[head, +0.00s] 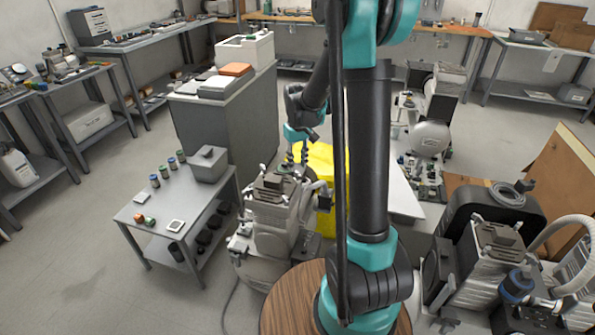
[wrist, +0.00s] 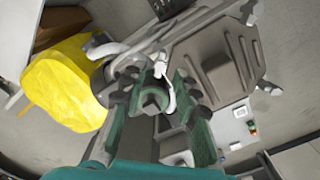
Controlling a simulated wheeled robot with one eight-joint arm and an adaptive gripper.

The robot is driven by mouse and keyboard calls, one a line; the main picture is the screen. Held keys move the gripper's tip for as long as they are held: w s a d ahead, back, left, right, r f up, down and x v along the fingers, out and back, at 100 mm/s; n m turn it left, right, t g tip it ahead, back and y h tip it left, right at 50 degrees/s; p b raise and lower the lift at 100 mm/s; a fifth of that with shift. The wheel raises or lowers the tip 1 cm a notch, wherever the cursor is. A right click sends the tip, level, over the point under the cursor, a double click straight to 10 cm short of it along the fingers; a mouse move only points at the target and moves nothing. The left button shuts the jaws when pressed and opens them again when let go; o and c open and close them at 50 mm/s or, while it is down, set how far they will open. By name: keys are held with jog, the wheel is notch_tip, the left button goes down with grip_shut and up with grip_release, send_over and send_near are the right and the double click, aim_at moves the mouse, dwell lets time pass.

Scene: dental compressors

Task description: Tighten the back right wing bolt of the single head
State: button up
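A grey compressor head (head: 272,190) with a ribbed cover stands in the middle of the head view, below my gripper (head: 298,155). Small light-coloured wing bolts show around its cover. In the wrist view the ribbed cover (wrist: 215,65) fills the upper right. A white wing bolt (wrist: 168,92) shows at the cover's near corner, between the fingers of my gripper (wrist: 155,90) as seen from the wrist. The fingers are apart, one on each side of it. I cannot tell whether either finger touches the bolt. The bolt's lower part is hidden.
A yellow object (head: 320,165) stands beside the compressor, also in the wrist view (wrist: 65,85). A low grey table (head: 150,213) with small jars and a grey box is at left. Another compressor (head: 490,255) stands at right. Floor at far left is clear.

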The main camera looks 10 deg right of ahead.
aim_at(297, 173)
jog(key=shift+f, duration=1.95)
jog(key=shift+c, duration=0.3)
grip_shut()
